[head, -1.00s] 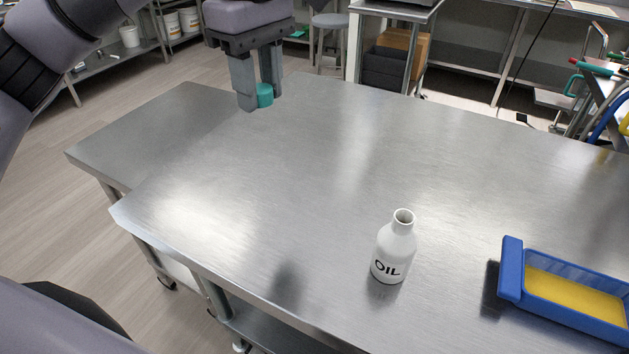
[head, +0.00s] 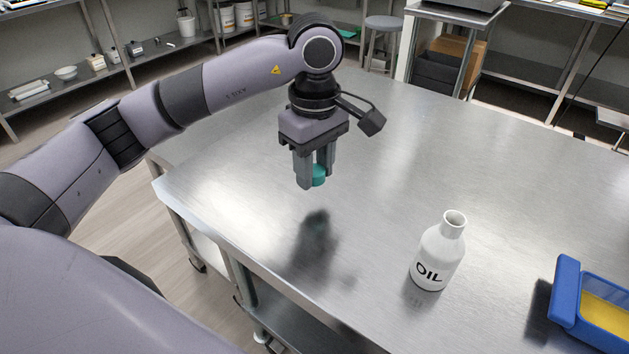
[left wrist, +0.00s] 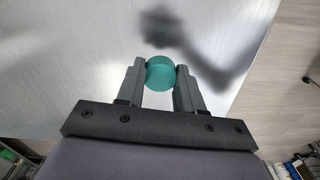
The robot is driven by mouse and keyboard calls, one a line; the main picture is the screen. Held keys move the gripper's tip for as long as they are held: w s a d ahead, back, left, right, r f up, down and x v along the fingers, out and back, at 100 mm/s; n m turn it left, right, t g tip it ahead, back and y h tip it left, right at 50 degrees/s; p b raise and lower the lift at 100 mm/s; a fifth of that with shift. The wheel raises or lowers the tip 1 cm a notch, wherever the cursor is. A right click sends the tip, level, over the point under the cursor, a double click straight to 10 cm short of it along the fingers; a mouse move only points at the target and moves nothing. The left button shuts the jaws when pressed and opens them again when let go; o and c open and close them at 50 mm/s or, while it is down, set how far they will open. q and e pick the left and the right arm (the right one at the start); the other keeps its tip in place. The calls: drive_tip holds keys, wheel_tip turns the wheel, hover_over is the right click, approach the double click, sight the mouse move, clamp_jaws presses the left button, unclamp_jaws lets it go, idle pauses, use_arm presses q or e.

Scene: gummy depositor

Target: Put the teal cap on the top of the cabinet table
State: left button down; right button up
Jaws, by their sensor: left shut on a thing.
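The teal cap (head: 319,175) is between the fingers of my left gripper (head: 311,182), which is shut on it and holds it above the steel table (head: 370,150). In the left wrist view the round cap (left wrist: 161,73) shows between the two fingertips (left wrist: 161,80), with the table surface (left wrist: 100,45) below. The gripper's dark shadow falls on the table, apart from the cap. My right gripper is not in view.
A white bottle marked OIL (head: 438,255) stands upright on the table, right of the gripper. A blue tray with a yellow inside (head: 566,290) sits at the right edge. The table between gripper and bottle is clear. Shelves (head: 120,60) stand at the back left.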

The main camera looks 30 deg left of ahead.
sight(314, 200)
use_arm(q)
wheel_tip(314, 200, down, 3)
drive_tip(key=shift+f, duration=0.2)
drive_tip(key=shift+f+b, duration=0.45)
drive_tip(key=shift+f, duration=0.2)
drive_tip(key=c, duration=0.7)
unclamp_jaws()
drive_tip(key=shift+r, duration=0.2)
